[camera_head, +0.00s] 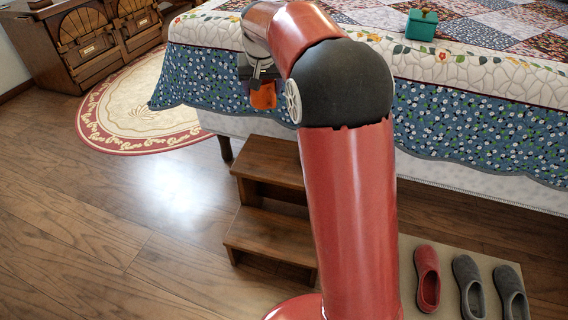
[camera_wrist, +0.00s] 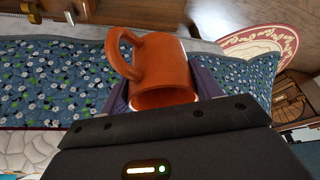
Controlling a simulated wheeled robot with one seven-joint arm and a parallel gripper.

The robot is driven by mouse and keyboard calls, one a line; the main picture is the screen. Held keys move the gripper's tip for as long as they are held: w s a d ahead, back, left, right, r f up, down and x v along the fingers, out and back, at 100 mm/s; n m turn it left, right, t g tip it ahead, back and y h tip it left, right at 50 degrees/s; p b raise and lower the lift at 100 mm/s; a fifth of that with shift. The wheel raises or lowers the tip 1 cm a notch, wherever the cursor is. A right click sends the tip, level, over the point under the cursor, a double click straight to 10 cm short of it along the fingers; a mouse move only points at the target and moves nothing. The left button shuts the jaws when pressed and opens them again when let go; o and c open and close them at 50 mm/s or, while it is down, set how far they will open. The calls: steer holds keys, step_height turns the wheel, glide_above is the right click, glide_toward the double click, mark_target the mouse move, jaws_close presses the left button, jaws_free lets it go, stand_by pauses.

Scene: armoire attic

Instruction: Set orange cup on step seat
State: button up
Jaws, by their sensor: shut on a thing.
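The orange cup (camera_wrist: 162,62) is held in my gripper (camera_wrist: 160,92), with a jaw on each side of its body and its handle toward the upper left of the wrist view. In the head view the orange cup (camera_head: 263,96) shows below my gripper (camera_head: 258,84), in front of the bed's side, partly hidden by my arm. The wooden step seat (camera_head: 268,162) stands on the floor beside the bed, below the cup and to the left of my arm. Its top is bare where visible, and my arm hides its right part.
The quilted bed (camera_head: 460,110) fills the back right, with a green box (camera_head: 421,25) on top. Slippers (camera_head: 428,278) lie on a beige mat (camera_head: 408,250) at lower right. A round rug (camera_head: 140,100) and wooden cabinet (camera_head: 85,45) are at upper left. The left floor is clear.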

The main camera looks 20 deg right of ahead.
step_height(320, 180, down, 19)
steer(key=b, duration=0.3)
steer(key=shift+f+b, duration=0.2)
steer(key=shift+b, duration=0.15)
steer(key=o, duration=1.2)
steer(key=shift+f, duration=0.1)
steer(key=shift+c, duration=0.2)
